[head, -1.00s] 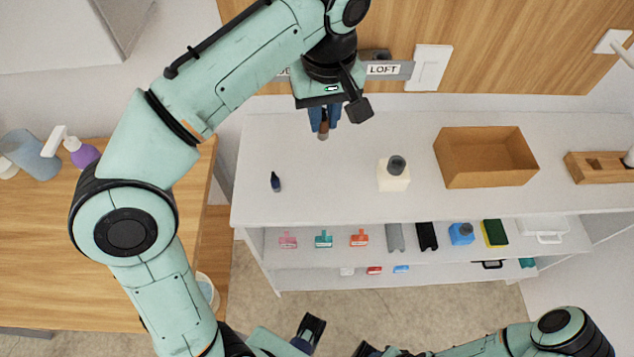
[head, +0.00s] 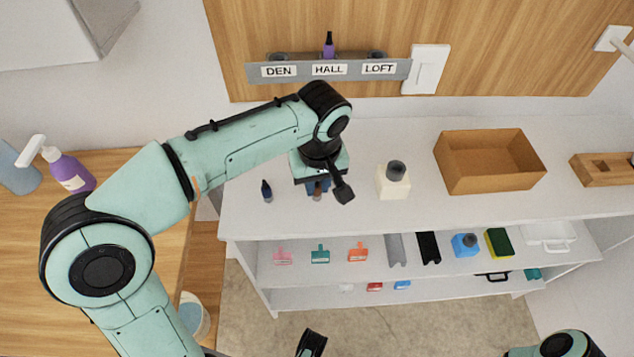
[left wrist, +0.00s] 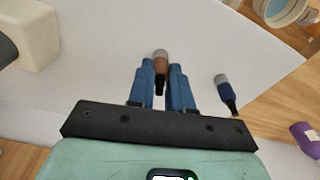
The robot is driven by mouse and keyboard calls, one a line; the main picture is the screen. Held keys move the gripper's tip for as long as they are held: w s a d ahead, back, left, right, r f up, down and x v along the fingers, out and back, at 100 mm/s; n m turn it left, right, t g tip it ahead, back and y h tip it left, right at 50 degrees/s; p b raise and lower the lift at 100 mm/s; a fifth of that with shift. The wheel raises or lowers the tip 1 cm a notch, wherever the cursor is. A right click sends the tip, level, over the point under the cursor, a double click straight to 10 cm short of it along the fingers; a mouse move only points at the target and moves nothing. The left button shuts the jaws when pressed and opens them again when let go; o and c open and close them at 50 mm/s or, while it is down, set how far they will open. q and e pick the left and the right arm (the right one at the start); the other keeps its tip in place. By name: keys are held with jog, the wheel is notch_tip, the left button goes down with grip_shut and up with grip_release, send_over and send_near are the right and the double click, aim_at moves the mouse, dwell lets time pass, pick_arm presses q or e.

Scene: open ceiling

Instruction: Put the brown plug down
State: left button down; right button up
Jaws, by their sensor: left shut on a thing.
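The brown plug (left wrist: 161,62), with a grey end and a black tip, is between the blue fingers of my left gripper (left wrist: 164,84) in the left wrist view. In the head view my left gripper (head: 318,188) is over the white shelf top (head: 280,217), shut on the plug (head: 318,193). The plug is low over the top near its front edge. I cannot tell whether it touches. The dark blue plug (head: 267,191) stands to its left, and also shows in the left wrist view (left wrist: 225,91). My right gripper's fingers are out of view.
A cream bottle with a grey cap (head: 394,181) and an open brown box (head: 490,162) stand to the right. A purple plug (head: 329,46) stands at HALL on the grey label rack (head: 400,70). The top between bottle and gripper is clear.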

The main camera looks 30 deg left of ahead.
pick_arm(q)
jog(key=shift+f, duration=0.15)
jog(key=c, duration=1)
grip_release()
jog(key=shift+c, duration=0.2)
notch_tip(320, 180, up, 12)
jog(key=s+d+p, duration=0.1)
jog(key=p, duration=0.2)
